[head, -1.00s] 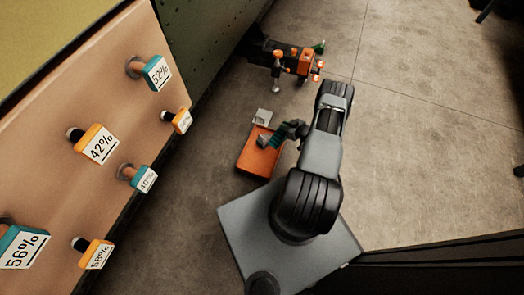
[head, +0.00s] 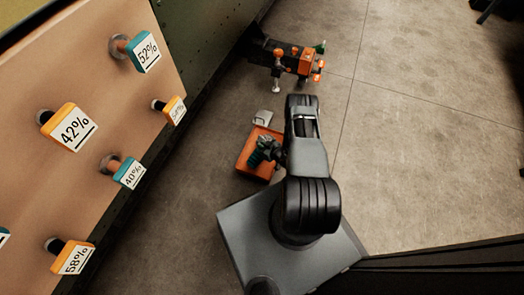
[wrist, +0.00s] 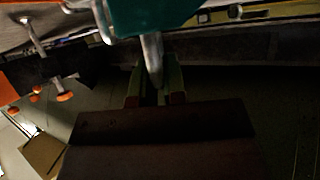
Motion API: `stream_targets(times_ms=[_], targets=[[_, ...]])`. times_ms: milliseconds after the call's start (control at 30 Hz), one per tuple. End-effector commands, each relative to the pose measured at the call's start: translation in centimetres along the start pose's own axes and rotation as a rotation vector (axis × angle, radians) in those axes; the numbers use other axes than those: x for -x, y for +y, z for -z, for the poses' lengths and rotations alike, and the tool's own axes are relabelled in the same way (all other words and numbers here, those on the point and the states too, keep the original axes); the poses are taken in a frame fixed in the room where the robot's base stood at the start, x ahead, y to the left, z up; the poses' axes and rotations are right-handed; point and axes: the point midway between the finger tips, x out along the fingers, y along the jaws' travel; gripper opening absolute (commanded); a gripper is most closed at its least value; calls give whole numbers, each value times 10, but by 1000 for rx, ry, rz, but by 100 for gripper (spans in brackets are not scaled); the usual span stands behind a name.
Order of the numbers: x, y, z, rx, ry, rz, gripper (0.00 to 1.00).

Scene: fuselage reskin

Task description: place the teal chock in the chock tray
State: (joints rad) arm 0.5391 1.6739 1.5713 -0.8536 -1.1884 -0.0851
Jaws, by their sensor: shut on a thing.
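In the head view my gripper (head: 264,152) is down over the orange tray (head: 246,170) on the floor, at the left of my arm. The tray's right part is hidden behind it. The wrist view shows a teal block (wrist: 160,18) at the top edge, cut off by the frame, which appears to be the teal chock. A grey rod runs down from it. My gripper is shut on the chock. In the head view the chock cannot be told clearly from the dark gripper, and whether it touches the tray floor cannot be seen.
A small pale box (head: 262,117) sits just beyond the tray. An orange and black stand with knobs (head: 300,63) is farther back. A tan panel (head: 75,185) with teal and orange labelled blocks stands at left.

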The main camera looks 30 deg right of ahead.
Motion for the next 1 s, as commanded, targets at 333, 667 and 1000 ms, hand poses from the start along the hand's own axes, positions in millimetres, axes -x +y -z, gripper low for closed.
stream_targets(times_ms=[333,667,1000], targets=[[-16,-3,-31,1,1,1,0],[-17,-3,-34,1,1,1,0],[-16,-3,-33,0,-1,1,37]])
